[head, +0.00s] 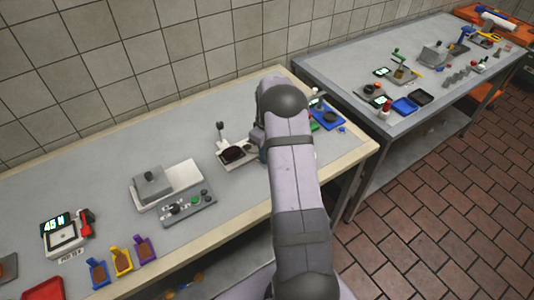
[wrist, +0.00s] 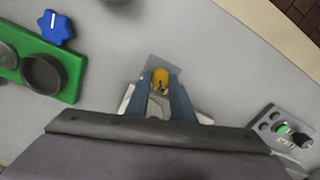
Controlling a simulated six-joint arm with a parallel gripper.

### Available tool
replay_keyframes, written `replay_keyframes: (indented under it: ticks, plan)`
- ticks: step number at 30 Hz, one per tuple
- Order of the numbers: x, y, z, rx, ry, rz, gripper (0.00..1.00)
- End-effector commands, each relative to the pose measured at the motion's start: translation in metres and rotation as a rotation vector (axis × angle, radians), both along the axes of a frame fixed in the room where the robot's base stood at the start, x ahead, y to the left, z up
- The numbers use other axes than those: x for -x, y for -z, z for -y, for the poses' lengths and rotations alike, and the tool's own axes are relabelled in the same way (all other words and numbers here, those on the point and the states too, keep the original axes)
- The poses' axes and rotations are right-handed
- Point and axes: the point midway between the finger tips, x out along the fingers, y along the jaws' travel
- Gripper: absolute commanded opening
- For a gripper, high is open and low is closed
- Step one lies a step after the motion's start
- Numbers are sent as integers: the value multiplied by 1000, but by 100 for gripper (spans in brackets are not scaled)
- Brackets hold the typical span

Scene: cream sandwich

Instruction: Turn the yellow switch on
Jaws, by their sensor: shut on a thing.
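In the wrist view, a small yellow knob-like part (wrist: 160,77), which looks like the yellow switch, sits between the tips of my gripper (wrist: 160,84). The two bluish fingers are shut on it from both sides. A grey plate (wrist: 163,62) shows just beyond it, and pale metal parts show beside the fingers. Whether the switch stands on or off cannot be told. In the head view, my arm hides the gripper and the yellow switch.
A grey control panel (wrist: 283,130) is right. In the head view, a white-and-grey press (head: 165,187) and a scale (head: 65,233) stand left.

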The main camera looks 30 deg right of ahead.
Motion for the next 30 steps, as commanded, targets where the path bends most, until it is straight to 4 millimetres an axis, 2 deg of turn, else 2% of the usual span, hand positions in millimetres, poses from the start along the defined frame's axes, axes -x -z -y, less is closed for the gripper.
replay_keyframes:
  ticks: [11, 30]
  plan:
    - [0, 1, 0, 0, 109, 0, 0]
    - [0, 0, 2, 0, 670, 0, 0]
